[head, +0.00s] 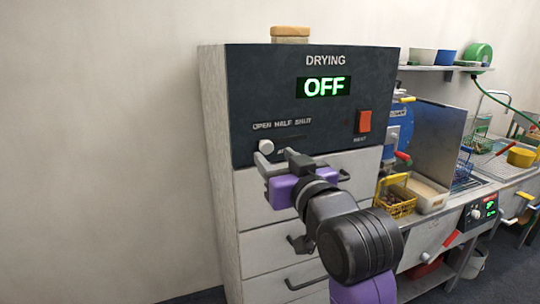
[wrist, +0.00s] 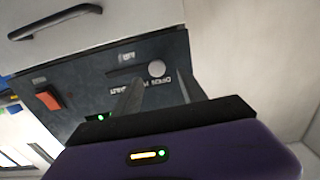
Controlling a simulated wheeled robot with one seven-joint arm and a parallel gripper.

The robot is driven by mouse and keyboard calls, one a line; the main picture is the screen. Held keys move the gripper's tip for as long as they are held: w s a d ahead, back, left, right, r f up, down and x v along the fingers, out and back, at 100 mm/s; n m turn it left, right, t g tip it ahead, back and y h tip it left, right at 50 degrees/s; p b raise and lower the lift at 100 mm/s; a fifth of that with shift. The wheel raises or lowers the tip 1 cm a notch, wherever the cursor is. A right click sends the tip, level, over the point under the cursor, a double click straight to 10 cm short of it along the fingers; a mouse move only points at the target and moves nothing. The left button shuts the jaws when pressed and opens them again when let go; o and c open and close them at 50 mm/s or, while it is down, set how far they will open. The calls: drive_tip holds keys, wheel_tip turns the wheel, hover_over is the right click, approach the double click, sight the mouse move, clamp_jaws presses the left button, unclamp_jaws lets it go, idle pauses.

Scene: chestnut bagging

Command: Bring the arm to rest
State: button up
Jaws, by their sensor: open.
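My gripper (head: 277,161) is open and empty in front of the dark panel of the drying cabinet (head: 375,75). A pale round knob (head: 265,146) sits at the left end of a slot under the words OPEN HALF SHUT. In the wrist view the knob (wrist: 156,69) shows between and beyond my two fingertips (wrist: 160,85). I see no grip on it; the exact gap is hard to tell. The display (head: 324,87) reads OFF in green. My arm is stretched forward, its dark wrist joint and purple links in front of the drawers.
An orange-red switch (head: 365,121) is on the panel. Drawers with dark handles (head: 305,283) lie below. A yellow basket (head: 396,198), a pale tray (head: 427,194) and a steel counter are at right. A blank wall (head: 100,150) and free room are at left.

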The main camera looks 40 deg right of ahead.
drive_tip(key=shift+v, duration=1.1)
wheel_tip(320, 180, up, 4)
drive_tip(key=t, duration=0.2)
drive_tip(key=s+a+f+n+t+y, duration=0.1)
drive_tip(key=s+a+f, duration=0.3)
drive_tip(key=s+f, duration=0.3)
drive_tip(key=s+a+f+n+y, duration=0.15)
drive_tip(key=s+a+f, duration=0.3)
drive_tip(key=f, duration=0.55)
drive_tip(key=s+a+f+g+y, duration=0.1)
drive_tip(key=s+a+f+g, duration=0.1)
drive_tip(key=s+f, duration=0.6)
drive_tip(key=s+a+f+g+y, duration=0.1)
drive_tip(key=s+f+g, duration=0.2)
drive_tip(key=s+f, duration=0.5)
drive_tip(key=s, duration=0.8)
drive_tip(key=shift+a+f+n+g, duration=0.25)
drive_tip(key=shift+a+n+g, duration=0.05)
drive_tip(key=shift+a+n, duration=0.1)
drive_tip(key=shift+y, duration=0.25)
